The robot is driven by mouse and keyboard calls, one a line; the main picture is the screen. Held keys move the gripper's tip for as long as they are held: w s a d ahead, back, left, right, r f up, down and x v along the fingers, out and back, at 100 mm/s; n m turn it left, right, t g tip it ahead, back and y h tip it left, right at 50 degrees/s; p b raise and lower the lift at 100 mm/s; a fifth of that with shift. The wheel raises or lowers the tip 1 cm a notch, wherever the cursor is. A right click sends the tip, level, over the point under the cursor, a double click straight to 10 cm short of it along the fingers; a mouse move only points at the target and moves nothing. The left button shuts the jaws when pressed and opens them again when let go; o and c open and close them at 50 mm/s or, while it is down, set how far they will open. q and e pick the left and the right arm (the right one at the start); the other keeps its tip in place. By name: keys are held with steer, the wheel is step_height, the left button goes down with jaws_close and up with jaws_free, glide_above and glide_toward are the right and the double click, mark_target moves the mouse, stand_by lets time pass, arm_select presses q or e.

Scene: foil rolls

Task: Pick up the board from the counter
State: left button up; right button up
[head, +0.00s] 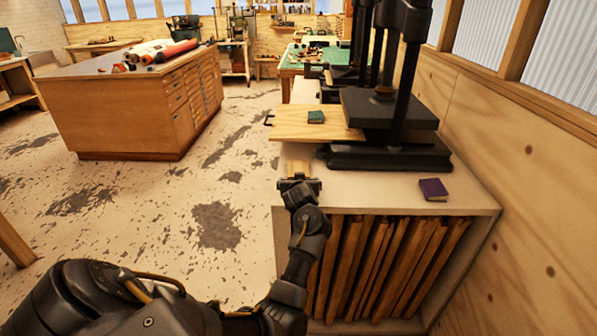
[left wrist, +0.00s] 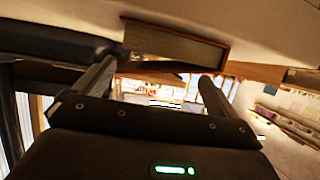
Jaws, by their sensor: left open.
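A small light wooden board (head: 298,166) lies at the left edge of the pale counter (head: 375,188), just beyond my left gripper (head: 299,182). The gripper is at the counter's left edge with its jaws open, and it partly hides the board. In the left wrist view, the two fingers of my left gripper (left wrist: 158,76) stand apart. A flat brown piece with reddish wooden edges (left wrist: 175,45) shows ahead of them near the top. I cannot tell whether it is the same board or whether the fingers touch it. My right gripper is not in view.
A black press (head: 385,120) stands on the counter, with a wider wooden panel (head: 290,124) jutting left and a green book (head: 316,117) on it. A purple book (head: 433,189) lies at right. Upright boards (head: 375,265) fill the shelf below. Open floor (head: 215,190) lies left.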

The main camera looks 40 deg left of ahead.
mark_target(298, 170)
arm_select(q)
steer(key=x, duration=0.5)
steer(key=shift+d+f, duration=0.15)
steer(key=c, duration=1.1)
